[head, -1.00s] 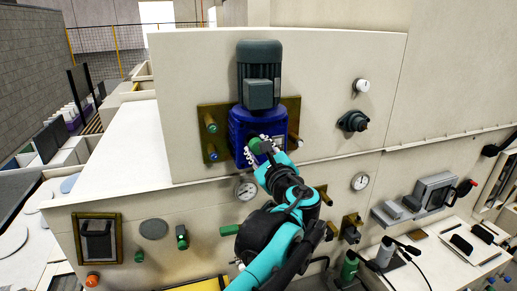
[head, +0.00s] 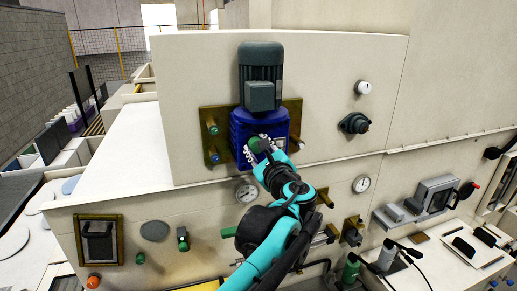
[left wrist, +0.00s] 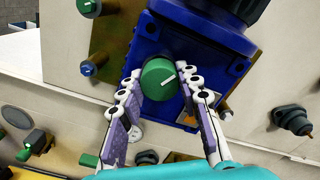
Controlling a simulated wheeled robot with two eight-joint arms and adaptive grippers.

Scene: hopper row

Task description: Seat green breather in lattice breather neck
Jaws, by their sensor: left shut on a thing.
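The breather neck cannot be made out; the cap and fingers cover that part of the housing. I cannot tell whether the breather touches the housing. My right gripper is not in view.
A grey motor (head: 260,75) stands on the blue housing. A brass-coloured plate (head: 214,116) with knobs lies behind it. Gauges (head: 247,193), valves and a dark port (head: 354,123) project from the pale wall. The wall right of the housing is mostly clear.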

